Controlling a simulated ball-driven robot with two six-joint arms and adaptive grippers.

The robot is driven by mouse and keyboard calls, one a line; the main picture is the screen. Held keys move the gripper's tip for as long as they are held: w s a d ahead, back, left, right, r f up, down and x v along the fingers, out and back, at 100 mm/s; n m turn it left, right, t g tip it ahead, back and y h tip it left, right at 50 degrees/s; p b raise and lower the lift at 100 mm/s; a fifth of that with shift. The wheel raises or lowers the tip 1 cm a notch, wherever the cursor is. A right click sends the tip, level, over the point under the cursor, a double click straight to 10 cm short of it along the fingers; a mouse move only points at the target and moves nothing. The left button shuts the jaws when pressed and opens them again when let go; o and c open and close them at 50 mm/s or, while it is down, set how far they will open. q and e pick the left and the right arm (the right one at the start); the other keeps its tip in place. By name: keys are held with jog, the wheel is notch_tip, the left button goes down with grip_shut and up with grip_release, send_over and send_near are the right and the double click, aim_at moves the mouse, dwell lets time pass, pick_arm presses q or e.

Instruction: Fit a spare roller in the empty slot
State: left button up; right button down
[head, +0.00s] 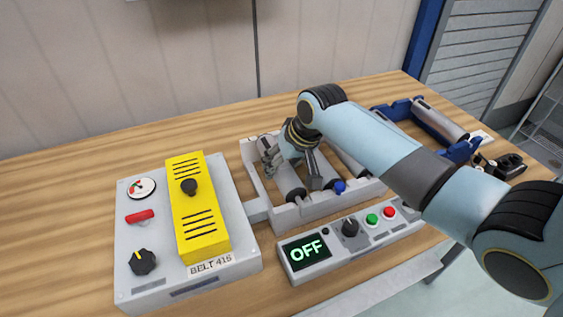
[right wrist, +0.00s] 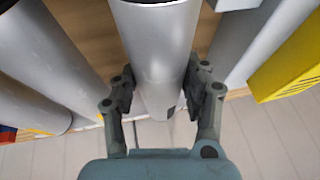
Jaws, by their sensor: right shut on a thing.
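In the head view, a light grey conveyor frame (head: 320,209) holds several silver rollers, partly hidden by my right arm. My right gripper (head: 292,170) is over the frame's left part. It is shut on a silver roller (right wrist: 160,45), which lies between both fingers in the right wrist view; its near end also shows in the head view (head: 291,188). I cannot tell whether this roller is seated in the frame. A spare roller (head: 440,120) lies in a blue rack (head: 462,151) at the right. My left gripper is not in view.
A grey control box with a yellow cover (head: 197,215) stands left of the frame. A panel with a display reading OFF (head: 305,250) and buttons lies in front. A small black object (head: 508,166) lies right of the rack. The table's left back is clear.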

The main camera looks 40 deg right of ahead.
jog(key=shift+f, duration=0.4)
dwell(0.5)
jog(key=c, duration=0.7)
grip_release()
jog(key=shift+o, duration=0.7)
jog(key=shift+f, duration=0.1)
jog(key=shift+s, duration=0.1)
jog(key=v, duration=1.2)
